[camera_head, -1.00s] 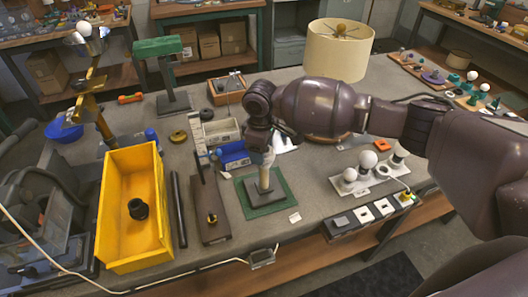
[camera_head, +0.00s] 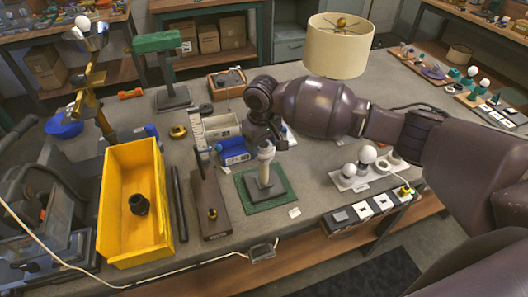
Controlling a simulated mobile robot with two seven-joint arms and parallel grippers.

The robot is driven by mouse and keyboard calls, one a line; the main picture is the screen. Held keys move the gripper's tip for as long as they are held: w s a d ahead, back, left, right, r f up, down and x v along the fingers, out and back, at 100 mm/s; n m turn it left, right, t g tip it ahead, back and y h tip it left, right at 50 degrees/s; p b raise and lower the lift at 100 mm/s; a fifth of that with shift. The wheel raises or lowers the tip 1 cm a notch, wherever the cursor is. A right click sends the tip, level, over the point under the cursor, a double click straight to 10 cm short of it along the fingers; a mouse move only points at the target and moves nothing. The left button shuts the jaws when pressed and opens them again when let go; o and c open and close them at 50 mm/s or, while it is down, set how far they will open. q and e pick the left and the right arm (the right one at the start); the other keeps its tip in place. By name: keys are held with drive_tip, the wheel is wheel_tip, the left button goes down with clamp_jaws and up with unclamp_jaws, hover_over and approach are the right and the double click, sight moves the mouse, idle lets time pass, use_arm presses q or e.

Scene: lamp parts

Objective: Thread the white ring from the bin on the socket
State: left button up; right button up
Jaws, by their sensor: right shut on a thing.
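My right gripper (camera_head: 267,140) hangs just above the pale socket post (camera_head: 265,172). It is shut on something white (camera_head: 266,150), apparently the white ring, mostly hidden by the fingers. The white thing sits at the top of the post; I cannot tell whether it is around the post or only above it. The post stands upright on a dark grey base on a green mat (camera_head: 246,204). The yellow bin (camera_head: 112,205) stands to the left, with a black ring-like part (camera_head: 139,204) inside and no white ring visible. My left gripper is not in view.
A brown board with an upright peg (camera_head: 212,215) and a black rod (camera_head: 179,205) lie between bin and mat. White bulbs on a white plate (camera_head: 367,155) and a switch box (camera_head: 365,211) are to the right. A cream lampshade (camera_head: 337,48) stands behind my right arm.

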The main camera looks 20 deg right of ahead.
drive_tip(key=shift+s+f+m, duration=0.2)
drive_tip(key=shift+f+m, duration=0.15)
drive_tip(key=shift+m, duration=0.05)
drive_tip(key=m, duration=0.5)
drive_tip(key=shift+d, duration=0.2)
drive_tip(key=shift+m, duration=0.9)
drive_tip(key=m, duration=0.4)
drive_tip(key=shift+s+d+f, duration=0.1)
drive_tip(key=shift+d, duration=0.05)
drive_tip(key=m, duration=0.2)
drive_tip(key=shift+d+m, duration=0.1)
drive_tip(key=shift+m, duration=0.3)
